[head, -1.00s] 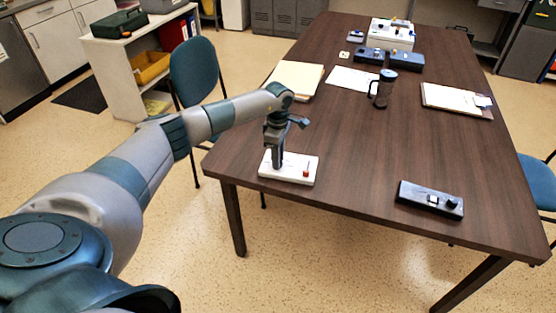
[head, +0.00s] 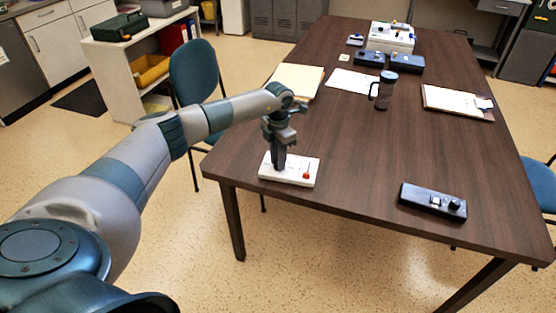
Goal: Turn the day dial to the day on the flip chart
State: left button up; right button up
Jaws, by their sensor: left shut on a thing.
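A white board (head: 309,181) lies flat at the near left corner of the table, with a small red piece (head: 306,175) standing on its right part. My left gripper (head: 279,168) points straight down onto the left part of this board. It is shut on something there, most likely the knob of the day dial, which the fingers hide. I cannot read any day marks on the board. No flip chart can be made out in this view. My right gripper is out of view.
A black box (head: 432,201) with a knob lies at the table's near right. The table's middle is clear.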

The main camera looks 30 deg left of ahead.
pick_arm(q)
jog(key=shift+n, duration=1.9)
jog(key=n, duration=0.2)
jog(key=shift+n+p, duration=0.3)
jog(key=shift+n, duration=1.4)
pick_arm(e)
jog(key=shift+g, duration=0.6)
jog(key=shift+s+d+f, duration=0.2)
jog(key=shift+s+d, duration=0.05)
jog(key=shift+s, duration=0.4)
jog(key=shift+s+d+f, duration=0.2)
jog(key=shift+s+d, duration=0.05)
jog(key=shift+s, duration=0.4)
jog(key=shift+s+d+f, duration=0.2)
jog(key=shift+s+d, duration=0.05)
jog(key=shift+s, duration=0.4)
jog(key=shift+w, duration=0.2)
pick_arm(q)
jog(key=o, duration=1)
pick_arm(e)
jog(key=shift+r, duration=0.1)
pick_arm(q)
jog(key=shift+r, duration=0.15)
